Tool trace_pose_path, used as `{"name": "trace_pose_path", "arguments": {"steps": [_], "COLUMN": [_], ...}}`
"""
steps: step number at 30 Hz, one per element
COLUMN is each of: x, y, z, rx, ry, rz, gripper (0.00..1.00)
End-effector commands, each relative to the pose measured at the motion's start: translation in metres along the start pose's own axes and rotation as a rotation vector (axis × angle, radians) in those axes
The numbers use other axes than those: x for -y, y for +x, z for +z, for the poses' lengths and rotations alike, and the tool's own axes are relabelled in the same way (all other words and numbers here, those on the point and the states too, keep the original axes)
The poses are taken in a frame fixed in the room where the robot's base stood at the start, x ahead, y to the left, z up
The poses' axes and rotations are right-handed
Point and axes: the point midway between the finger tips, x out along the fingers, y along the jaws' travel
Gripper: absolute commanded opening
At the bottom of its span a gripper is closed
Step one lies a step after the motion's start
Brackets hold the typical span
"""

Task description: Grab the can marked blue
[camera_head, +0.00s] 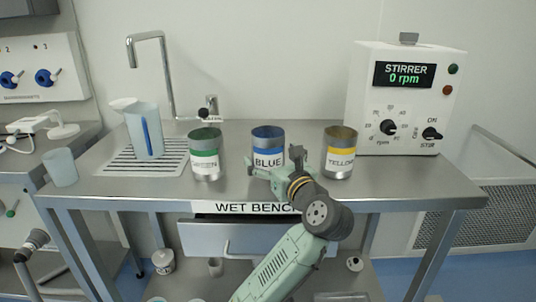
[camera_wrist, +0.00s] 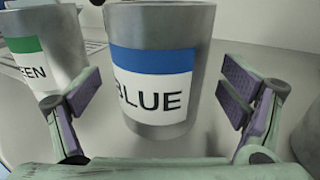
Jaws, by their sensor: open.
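The can marked BLUE (camera_head: 268,144) stands upright on the steel bench, between the green and yellow cans. It is grey metal with a blue and white label. In the wrist view the blue can (camera_wrist: 157,62) is straight ahead, and its label faces my gripper. My gripper (camera_head: 274,166) is in front of the can. In the wrist view my gripper's two pads (camera_wrist: 160,92) are spread apart, one to each side of the can's lower part, with nothing held between them. I cannot tell how far the pads reach along the can's sides.
The green can (camera_head: 205,154) stands to the left and the yellow can (camera_head: 339,152) to the right. The stirrer box (camera_head: 405,100) is at the back right. A jug (camera_head: 144,131) stands on the draining area at left, near the tap (camera_head: 166,75). Bare bench (camera_head: 420,183) lies at right.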

Motion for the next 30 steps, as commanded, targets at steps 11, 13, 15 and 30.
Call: {"name": "trace_pose_path", "arguments": {"steps": [11, 13, 15, 30], "x": [-0.001, -0.001, -0.001, -0.001], "y": [0.026, 0.026, 0.026, 0.026], "z": [0.000, 0.000, 0.000, 0.000], "rx": [0.002, 0.002, 0.001, 0.001], "ry": [-0.003, -0.003, -0.003, -0.003], "rz": [0.000, 0.000, 0.000, 0.000], "gripper": [0.91, 0.91, 0.87, 0.54]}}
